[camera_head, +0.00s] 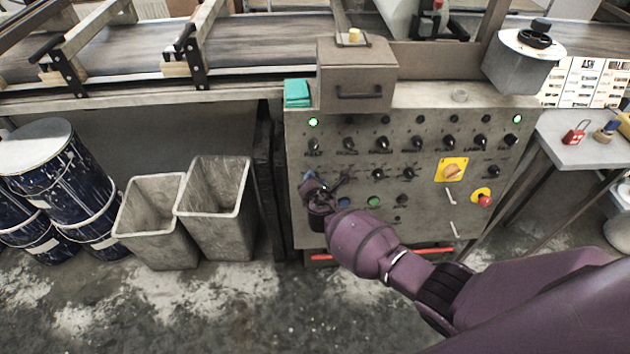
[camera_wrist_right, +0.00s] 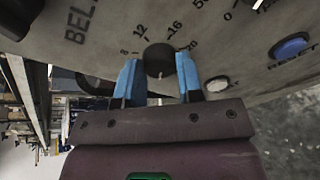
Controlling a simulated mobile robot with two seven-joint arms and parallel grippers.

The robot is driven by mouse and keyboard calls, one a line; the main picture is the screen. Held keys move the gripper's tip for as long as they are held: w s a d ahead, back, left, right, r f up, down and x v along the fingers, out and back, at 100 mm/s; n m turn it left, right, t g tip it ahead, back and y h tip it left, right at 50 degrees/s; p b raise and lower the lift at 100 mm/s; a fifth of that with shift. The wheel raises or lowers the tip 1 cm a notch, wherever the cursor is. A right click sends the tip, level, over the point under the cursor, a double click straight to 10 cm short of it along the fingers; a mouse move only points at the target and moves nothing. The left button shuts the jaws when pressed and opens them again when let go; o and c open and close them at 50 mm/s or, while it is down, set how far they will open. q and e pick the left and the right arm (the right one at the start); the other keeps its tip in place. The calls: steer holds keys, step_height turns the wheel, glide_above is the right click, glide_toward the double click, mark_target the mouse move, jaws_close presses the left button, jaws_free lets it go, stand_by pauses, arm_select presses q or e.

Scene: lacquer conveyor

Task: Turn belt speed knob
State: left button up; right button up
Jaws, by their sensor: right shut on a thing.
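The belt speed knob (camera_wrist_right: 160,60) is a round black knob on the grey panel, with a number scale from 8 to 20 printed around it and part of a "BELT" label to its left. My right gripper (camera_wrist_right: 158,72) has blue fingers, one on each side of the knob, and is shut on it. In the head view my purple right arm reaches to the lower left of the control panel (camera_head: 420,216), with the right gripper (camera_head: 314,184) at the panel face. There the knob is hidden behind the gripper. My left gripper is not in view.
A blue reset button (camera_wrist_right: 290,46) and a white button (camera_wrist_right: 218,84) are close to the right finger. Several other knobs, a yellow-plated switch (camera_head: 451,169) and a red emergency button (camera_head: 485,200) are on the panel. Grey bins (camera_head: 217,210) stand left of it.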

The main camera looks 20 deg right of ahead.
steer(key=o, duration=0.9)
arm_select(q)
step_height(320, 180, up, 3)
steer(key=p, duration=0.3)
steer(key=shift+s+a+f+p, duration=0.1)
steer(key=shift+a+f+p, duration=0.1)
steer(key=shift+p, duration=0.1)
arm_select(e)
steer(key=v, duration=1)
steer(key=shift+s, duration=0.35)
